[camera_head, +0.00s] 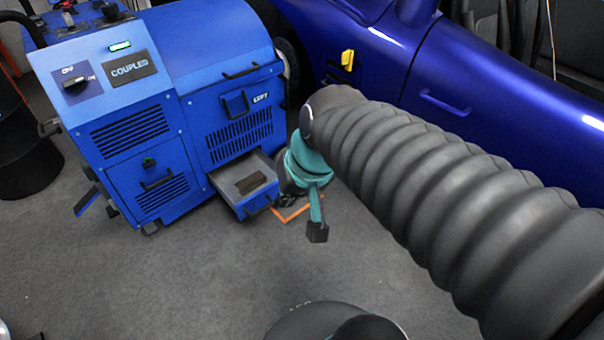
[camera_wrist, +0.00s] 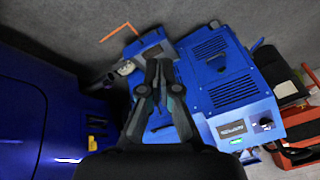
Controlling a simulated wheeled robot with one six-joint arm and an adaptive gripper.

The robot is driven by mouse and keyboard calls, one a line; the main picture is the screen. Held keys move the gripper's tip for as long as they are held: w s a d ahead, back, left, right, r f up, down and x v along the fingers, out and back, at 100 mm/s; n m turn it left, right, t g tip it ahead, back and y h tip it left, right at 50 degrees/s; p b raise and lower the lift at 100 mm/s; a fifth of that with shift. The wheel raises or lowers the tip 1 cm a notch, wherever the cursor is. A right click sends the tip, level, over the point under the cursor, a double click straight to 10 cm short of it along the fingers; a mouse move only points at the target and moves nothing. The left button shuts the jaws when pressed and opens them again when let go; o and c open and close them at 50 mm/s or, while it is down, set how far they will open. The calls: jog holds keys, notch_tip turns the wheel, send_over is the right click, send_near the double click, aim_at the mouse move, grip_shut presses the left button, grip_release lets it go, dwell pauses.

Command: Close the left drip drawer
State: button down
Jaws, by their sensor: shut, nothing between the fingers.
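The left drip drawer (camera_head: 259,204) is pulled out of the lower side of the blue dynamometer unit, below the LEFT label. A brown block (camera_head: 250,182) lies inside it. In the wrist view the drawer (camera_wrist: 147,45) is partly hidden behind my fingers. My gripper (camera_wrist: 159,66) is shut and empty, in front of the unit in that view. In the head view my teal wrist is right of the drawer, and my fingertips cannot be made out clearly. I cannot tell whether they touch the drawer.
The blue unit (camera_head: 118,125) has vents, handles, a knob and a COUPLED sign. A blue car (camera_head: 490,85) stands at the right, with a yellow part (camera_head: 347,59) on its side. An orange floor line (camera_head: 292,216) runs near the drawer. The grey floor in front is clear.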

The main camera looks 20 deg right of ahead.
jog(key=w+d+f+m+t+y+b, duration=0.1)
jog(key=w+f+m+y, duration=0.3)
jog(key=w+f+m, duration=0.55)
jog(key=w+d+f+m+t+y+b, duration=0.1)
jog(key=w+f+m+y, duration=0.35)
jog(key=w, duration=0.85)
jog(key=w+d+f+m+t+h, duration=0.35)
jog(key=d+f+m, duration=0.55)
jog(key=f, duration=0.4)
jog(key=w+d+f+m+t+h, duration=0.2)
jog(key=w+d+f+m+h, duration=0.15)
jog(key=d+f+m, duration=0.6)
jog(key=w+a+f+n, duration=0.2)
jog(key=w+f, duration=0.6)
jog(key=w, duration=0.4)
jog(key=shift+w+a+y+b, duration=0.25)
jog(key=shift+a+y+b, duration=0.1)
jog(key=shift+a, duration=0.25)
jog(key=shift+w, duration=0.1)
